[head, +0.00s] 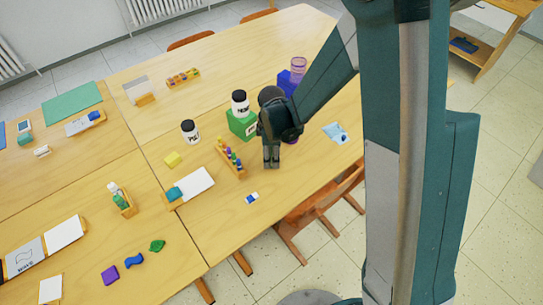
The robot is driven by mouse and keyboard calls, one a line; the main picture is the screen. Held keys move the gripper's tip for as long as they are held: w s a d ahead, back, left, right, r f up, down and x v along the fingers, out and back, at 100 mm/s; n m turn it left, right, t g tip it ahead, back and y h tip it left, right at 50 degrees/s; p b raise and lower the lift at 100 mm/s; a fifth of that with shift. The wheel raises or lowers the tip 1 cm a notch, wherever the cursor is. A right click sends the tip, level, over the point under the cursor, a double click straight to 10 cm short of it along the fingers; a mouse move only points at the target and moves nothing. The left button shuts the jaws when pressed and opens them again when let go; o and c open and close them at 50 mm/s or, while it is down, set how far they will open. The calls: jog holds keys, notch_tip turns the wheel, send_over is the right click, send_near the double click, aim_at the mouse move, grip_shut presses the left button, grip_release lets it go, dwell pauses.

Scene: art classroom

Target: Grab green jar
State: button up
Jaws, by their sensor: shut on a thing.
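My gripper (271,162) points down over the table, right of a rack of small coloured pieces (231,157). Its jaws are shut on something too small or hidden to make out. No plainly green jar shows. A green box-like container (241,124) with a white label stands just left of the gripper and partly behind it. A white jar with a black lid (240,104) shows at its top. Another white jar with a black lid (190,131) stands further left. A small green bottle (115,195) stands in a wooden holder at the left.
A purple jar (298,66) and a blue-purple block (287,84) stand behind my arm. A chair (310,215) touches the front edge. Bare table lies in front.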

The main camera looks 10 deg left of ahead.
notch_tip(320, 180, up, 10)
jog(key=p, duration=0.1)
jog(key=shift+p, duration=0.4)
dwell(0.4)
